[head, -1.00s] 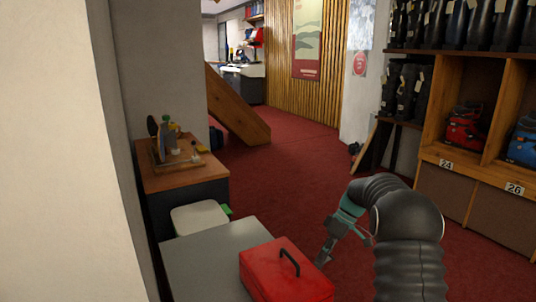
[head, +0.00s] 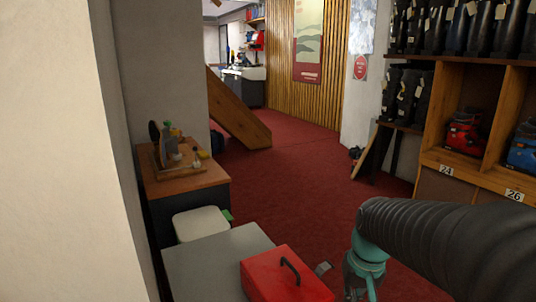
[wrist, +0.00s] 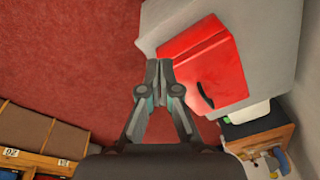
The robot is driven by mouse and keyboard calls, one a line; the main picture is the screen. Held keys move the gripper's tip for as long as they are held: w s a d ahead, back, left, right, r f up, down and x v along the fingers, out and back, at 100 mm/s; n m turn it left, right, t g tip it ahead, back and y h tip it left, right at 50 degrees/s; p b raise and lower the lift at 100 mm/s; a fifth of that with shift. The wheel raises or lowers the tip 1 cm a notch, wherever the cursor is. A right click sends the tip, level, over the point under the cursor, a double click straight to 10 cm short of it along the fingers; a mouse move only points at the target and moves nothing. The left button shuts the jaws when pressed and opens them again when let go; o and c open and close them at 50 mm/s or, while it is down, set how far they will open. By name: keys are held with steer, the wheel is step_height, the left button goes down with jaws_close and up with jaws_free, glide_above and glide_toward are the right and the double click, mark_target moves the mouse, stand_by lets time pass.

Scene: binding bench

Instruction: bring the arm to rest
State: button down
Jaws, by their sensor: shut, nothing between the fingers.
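My gripper shows in the wrist view (wrist: 159,82) with its two fingers together and nothing between them. In that view it hangs over the red floor, with its tips beside the red box's edge. In the head view my arm enters from the right, and a teal part of the wrist shows low in the picture; the fingertips cannot be made out clearly there.
A red toolbox (head: 285,276) with a black handle sits on a grey surface (head: 215,262). A wooden-topped cabinet (head: 190,185) with small tools stands behind. Shelves (head: 470,180) with boots stand at the right. A wooden ramp (head: 240,115) and open red carpet (head: 300,170) lie ahead.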

steer(key=s+a+r+t+p, duration=0.1)
steer(key=s+r+t, duration=0.1)
steer(key=s+r, duration=0.2)
steer(key=s+r+t+p, duration=0.1)
steer(key=s+r, duration=0.3)
steer(key=s, duration=0.4)
steer(key=shift+s+a+n+t+h, duration=0.3)
steer(key=shift+s+a+n+t, duration=0.1)
steer(key=shift+t, duration=0.2)
